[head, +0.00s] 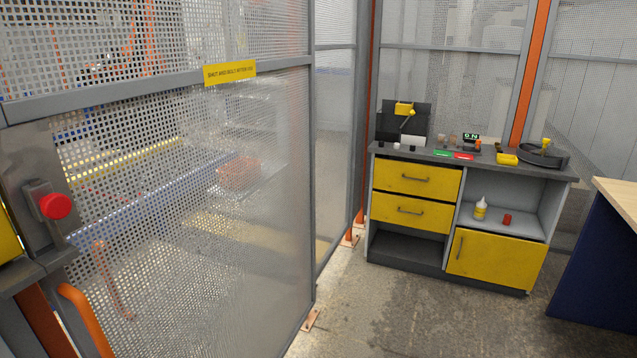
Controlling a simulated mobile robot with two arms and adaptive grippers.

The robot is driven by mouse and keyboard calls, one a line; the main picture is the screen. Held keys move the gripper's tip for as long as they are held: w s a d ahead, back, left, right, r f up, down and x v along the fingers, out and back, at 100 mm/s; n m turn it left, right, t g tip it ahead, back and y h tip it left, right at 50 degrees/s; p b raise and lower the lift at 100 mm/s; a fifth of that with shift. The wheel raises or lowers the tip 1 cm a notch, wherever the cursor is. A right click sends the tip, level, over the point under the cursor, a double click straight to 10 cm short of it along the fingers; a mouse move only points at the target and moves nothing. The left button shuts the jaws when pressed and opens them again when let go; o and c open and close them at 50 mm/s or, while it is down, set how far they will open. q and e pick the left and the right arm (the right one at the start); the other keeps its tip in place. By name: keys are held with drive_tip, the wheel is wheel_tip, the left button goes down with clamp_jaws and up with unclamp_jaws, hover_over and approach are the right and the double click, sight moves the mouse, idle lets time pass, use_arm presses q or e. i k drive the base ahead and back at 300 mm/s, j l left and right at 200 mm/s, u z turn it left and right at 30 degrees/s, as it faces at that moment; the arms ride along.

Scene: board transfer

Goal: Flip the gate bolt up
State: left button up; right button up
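The mesh gate (200,170) fills the left half of the head view, with a yellow label (230,72) on its grey crossbar. At its left edge is a grey latch plate (30,150) carrying a small grey block with a round red knob (56,206), which looks like the gate bolt. The knob points out toward me; I cannot tell the bolt's exact position. An orange handle (85,315) curves below it at the lower left. Neither of my grippers is in view.
A workbench (415,262) with yellow drawers (418,178) and small items on top stands at the back right. A table with a wooden top (616,195) and dark blue side is at the right edge. The concrete floor (400,320) between gate and table is clear.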

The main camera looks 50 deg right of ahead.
sight(46, 206)
drive_tip(key=z, duration=1.2)
drive_tip(key=k+l, duration=0.1)
drive_tip(key=l, duration=0.2)
drive_tip(key=k+l+u, duration=0.1)
drive_tip(key=l, duration=0.25)
drive_tip(key=k+l, duration=0.15)
drive_tip(key=l, duration=0.15)
drive_tip(key=i+j, duration=0.35)
drive_tip(key=i, duration=0.05)
